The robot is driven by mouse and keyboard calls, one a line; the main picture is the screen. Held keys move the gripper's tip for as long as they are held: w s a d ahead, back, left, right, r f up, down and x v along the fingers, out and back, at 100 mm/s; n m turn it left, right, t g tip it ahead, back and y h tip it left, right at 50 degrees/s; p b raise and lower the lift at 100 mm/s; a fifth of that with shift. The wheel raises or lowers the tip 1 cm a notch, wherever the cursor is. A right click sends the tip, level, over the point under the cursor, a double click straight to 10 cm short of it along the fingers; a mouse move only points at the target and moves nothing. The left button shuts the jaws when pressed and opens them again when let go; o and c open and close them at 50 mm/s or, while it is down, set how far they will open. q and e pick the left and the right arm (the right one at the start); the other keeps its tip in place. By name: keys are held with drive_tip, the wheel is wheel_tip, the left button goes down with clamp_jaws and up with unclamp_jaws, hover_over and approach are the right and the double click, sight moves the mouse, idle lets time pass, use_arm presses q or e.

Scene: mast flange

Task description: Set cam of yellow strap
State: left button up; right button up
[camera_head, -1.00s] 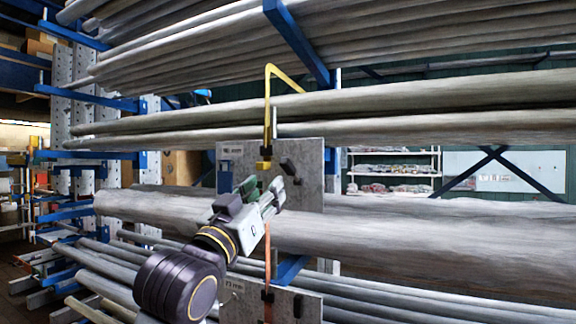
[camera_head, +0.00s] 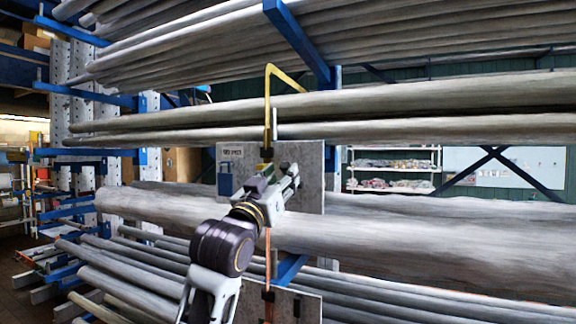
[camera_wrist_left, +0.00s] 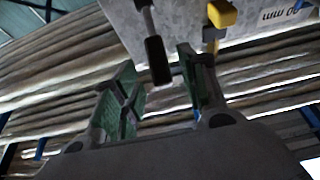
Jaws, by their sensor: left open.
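The yellow strap (camera_head: 267,100) hangs from above, in front of the long bundles, down to a grey plate (camera_head: 310,157). In the left wrist view a yellow block (camera_wrist_left: 221,14) sits on the plate's face at the top. A lever with a grey shaft and black grip (camera_wrist_left: 155,62) hangs beside it; I cannot tell whether it is the strap's cam. My left gripper (camera_head: 290,174) is in front of the plate and hides its middle. In the wrist view its fingers (camera_wrist_left: 158,72) are spread, with the black grip appearing between them; contact is not clear.
Long grey bundles (camera_head: 430,235) run across behind and beside the plate, on blue rack arms (camera_head: 298,40). An orange strap (camera_head: 267,262) and a lower plate (camera_head: 305,302) are below the gripper. Shelves (camera_head: 392,170) stand far back.

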use_arm(q)
drive_tip(key=shift+p+x, duration=0.75)
drive_tip(key=shift+x, duration=1.7)
clamp_jaws()
